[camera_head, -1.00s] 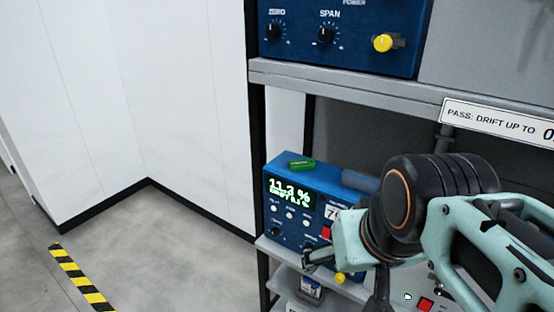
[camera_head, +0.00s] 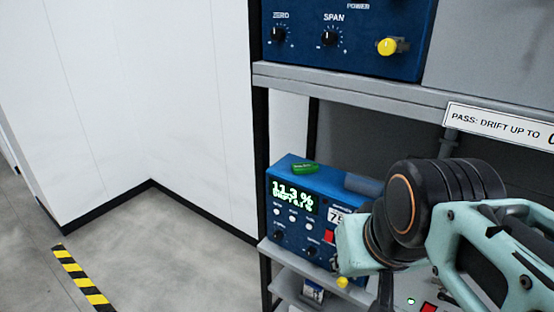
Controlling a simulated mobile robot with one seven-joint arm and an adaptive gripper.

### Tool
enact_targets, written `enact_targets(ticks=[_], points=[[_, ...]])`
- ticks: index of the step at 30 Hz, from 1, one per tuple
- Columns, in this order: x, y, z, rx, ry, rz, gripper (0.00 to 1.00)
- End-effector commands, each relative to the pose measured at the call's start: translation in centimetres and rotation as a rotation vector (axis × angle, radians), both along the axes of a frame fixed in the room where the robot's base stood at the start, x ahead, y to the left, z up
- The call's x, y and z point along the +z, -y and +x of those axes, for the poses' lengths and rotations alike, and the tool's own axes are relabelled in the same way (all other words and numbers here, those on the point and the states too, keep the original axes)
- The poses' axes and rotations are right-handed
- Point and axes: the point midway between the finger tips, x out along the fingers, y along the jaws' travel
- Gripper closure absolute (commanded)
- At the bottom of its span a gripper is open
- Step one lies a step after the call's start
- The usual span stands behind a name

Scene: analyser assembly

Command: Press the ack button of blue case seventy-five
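The blue case (camera_head: 292,240) stands on a lower shelf, with a lit green display (camera_head: 294,193) reading 11.3 % and a white label (camera_head: 336,217) on which a 7 and part of a second digit show. Several small white buttons (camera_head: 292,217) sit under the display; their lettering is too small to read.
A green object (camera_head: 305,168) and a grey-blue cylinder (camera_head: 364,184) lie on top of the case. A shelf edge (camera_head: 350,91) runs above it, with another blue unit (camera_head: 345,45) on it. A white wall (camera_head: 180,100) and open floor (camera_head: 160,240) are at left.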

Motion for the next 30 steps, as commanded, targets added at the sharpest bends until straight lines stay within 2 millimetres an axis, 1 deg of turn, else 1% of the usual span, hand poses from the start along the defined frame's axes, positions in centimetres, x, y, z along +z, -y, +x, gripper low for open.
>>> enact_targets(ticks=[1, 4, 30], points=[[0.00, 0.00, 0.00, 0.000, 0.000, 0.000, 0.89], [0.00, 0.00, 0.00, 0.000, 0.000, 0.000, 1.00], [0.00, 0.00, 0.00, 0.000, 0.000, 0.000, 1.00]])
